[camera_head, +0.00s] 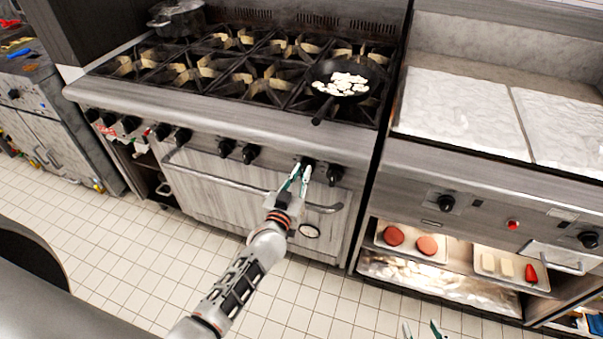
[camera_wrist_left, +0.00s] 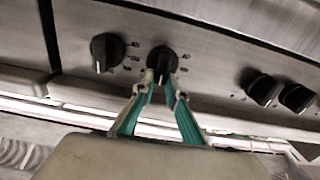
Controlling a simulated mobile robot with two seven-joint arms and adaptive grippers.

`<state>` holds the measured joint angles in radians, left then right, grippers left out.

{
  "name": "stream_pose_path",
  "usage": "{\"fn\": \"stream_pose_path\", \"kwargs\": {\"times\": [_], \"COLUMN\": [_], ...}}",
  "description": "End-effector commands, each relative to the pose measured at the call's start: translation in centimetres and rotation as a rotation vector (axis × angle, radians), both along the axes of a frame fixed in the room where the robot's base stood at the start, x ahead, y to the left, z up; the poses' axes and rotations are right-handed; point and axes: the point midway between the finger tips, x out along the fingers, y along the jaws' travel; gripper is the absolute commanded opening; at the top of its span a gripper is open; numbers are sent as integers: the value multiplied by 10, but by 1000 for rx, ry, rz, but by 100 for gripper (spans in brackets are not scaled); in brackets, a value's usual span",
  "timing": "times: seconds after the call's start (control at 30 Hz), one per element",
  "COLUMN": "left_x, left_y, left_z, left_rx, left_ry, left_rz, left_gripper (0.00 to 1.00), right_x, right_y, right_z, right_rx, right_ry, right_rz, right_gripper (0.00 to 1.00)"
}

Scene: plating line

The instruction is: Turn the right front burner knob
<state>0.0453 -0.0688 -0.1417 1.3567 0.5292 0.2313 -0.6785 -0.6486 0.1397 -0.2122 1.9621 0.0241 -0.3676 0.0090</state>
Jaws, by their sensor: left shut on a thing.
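A row of black knobs runs along the front of the range (camera_head: 215,120). My left gripper (camera_head: 300,172) reaches up to the knob second from the right end (camera_head: 308,161). In the left wrist view its fingertips (camera_wrist_left: 162,80) are closed on the lower part of this black knob (camera_wrist_left: 162,59). The end knob (camera_head: 335,174) is just right of the gripper in the head view and free; it is at the left in the wrist view (camera_wrist_left: 107,52). My right gripper (camera_head: 422,329) shows only its fingertips at the bottom edge, spread apart and empty.
A black pan (camera_head: 372,77) with pale pieces stands on the front right burner, its handle over the front edge. A dark pot (camera_head: 178,17) is at the back left. The oven handle (camera_head: 225,179) runs below the knobs. A griddle (camera_head: 470,105) stands right. The tiled floor is clear.

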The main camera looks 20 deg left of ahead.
Motion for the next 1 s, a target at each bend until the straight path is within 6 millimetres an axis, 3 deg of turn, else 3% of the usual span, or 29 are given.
{"fn": "stream_pose_path", "kwargs": {"times": [1.0], "left_x": [1], "left_y": [12], "left_z": [-4], "left_rx": [-681], "left_ry": [22], "left_rz": [0], "left_gripper": [0], "right_x": [1], "right_y": [0], "right_z": [21], "right_rx": [0], "right_ry": [-1], "right_rz": [1], "right_gripper": [40]}}
